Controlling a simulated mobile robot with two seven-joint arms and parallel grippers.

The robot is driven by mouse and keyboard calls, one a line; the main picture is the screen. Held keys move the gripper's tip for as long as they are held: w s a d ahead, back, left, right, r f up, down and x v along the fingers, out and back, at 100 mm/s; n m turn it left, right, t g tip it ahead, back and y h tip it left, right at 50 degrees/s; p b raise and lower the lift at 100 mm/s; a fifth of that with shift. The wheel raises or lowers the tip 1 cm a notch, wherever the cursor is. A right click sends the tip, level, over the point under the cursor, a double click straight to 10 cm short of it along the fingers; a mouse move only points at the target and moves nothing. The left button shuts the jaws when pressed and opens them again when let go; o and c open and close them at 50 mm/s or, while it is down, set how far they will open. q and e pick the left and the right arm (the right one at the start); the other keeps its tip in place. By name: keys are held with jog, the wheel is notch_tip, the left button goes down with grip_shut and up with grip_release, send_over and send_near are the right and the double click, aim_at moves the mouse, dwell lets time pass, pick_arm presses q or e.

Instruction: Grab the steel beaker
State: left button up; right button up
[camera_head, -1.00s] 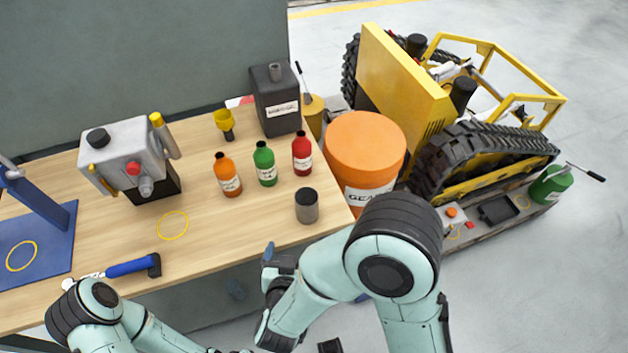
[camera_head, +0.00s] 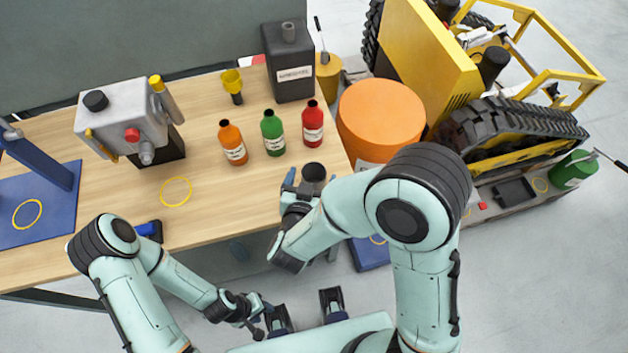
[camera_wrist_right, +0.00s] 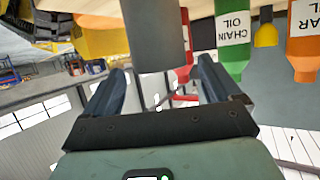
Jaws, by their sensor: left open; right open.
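The steel beaker (camera_head: 314,172) is a grey cylinder with a dark top, standing upright at the front right of the wooden workbench. My right gripper (camera_head: 303,190) is at the bench's front edge, close in front of the beaker; the arm hides the beaker's lower part in the head view. In the right wrist view the beaker (camera_wrist_right: 156,38) shows ahead, between the lines of the two open fingers (camera_wrist_right: 158,78), and looks just beyond or at their tips; contact cannot be told. My left gripper (camera_head: 262,318) is open and empty, low in front of the bench.
Orange (camera_head: 232,143), green (camera_head: 273,134) and red (camera_head: 313,124) bottles stand just behind the beaker. A large orange drum (camera_head: 381,115) stands right of the bench. A black canister (camera_head: 290,65) is at the back. The bench left of the beaker is clear.

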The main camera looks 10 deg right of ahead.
aim_at(316, 166)
jog(key=x, duration=0.5)
jog(key=shift+f, duration=0.3)
jog(key=c, duration=1.1)
jog(key=shift+r, duration=0.1)
